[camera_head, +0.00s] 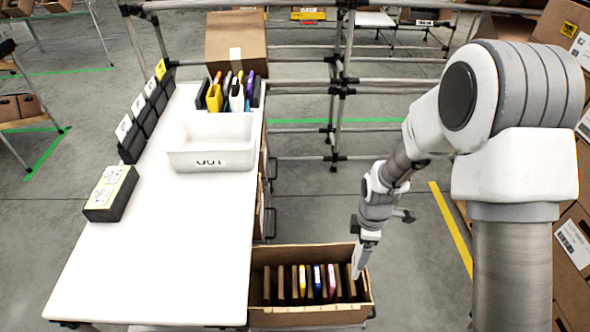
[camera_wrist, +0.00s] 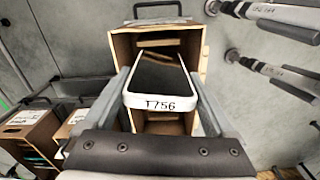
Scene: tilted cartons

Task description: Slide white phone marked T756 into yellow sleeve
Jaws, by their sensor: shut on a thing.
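The white phone (camera_wrist: 157,101) marked T756 has a dark screen and a white rim. In the wrist view my gripper (camera_wrist: 158,78) is shut on it, one finger at each side edge. In the head view my gripper (camera_head: 363,240) points down at the right end of an open carton (camera_head: 310,318), with the white phone (camera_head: 360,261) below it. A yellow sleeve-like piece (camera_head: 214,98) stands upright in the row of coloured pieces at the back of the white table, apart from my gripper. Its opening cannot be made out.
The carton has dividers and several thin coloured items, one yellow (camera_head: 302,280). A white OUT bin (camera_head: 212,160) stands on the white table (camera_head: 165,255), before the coloured row. Black holders (camera_head: 145,112) line the left edge, with a black-and-yellow box (camera_head: 111,193) nearer. The table's front is clear.

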